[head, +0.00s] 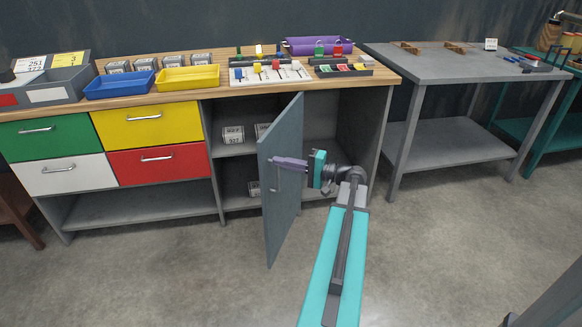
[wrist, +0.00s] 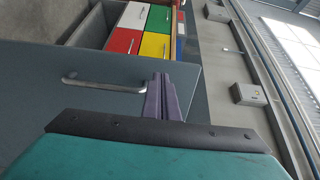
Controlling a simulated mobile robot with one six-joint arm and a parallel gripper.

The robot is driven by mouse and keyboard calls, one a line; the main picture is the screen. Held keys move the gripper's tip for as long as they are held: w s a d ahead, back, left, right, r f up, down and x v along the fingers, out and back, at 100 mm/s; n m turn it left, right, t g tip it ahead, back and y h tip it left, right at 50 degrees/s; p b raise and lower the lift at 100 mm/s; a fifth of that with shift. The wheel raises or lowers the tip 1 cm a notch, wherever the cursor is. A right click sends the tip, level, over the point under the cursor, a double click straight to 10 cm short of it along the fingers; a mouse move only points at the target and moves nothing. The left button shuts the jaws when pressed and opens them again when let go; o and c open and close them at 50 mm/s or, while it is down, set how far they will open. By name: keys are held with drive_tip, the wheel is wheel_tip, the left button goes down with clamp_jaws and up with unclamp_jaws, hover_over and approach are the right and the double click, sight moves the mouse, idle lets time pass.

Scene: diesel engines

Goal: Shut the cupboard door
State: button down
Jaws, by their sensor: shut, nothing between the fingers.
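The cupboard door (head: 284,200) is grey-blue and stands wide open, sticking out from the front of the workbench. I cannot tell whether the fingers touch the door. The cupboard interior (head: 350,140) shows behind the door, with small boxes on its shelves.
Left of the cupboard are closed green, yellow, white and red drawers (head: 158,163). Trays, including a yellow one (head: 188,79), and switch panels stand on the benchtop. A grey table (head: 450,66) stands to the right. The floor (head: 180,275) in front is clear.

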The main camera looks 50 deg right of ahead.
drive_tip(key=shift+x, duration=1.4)
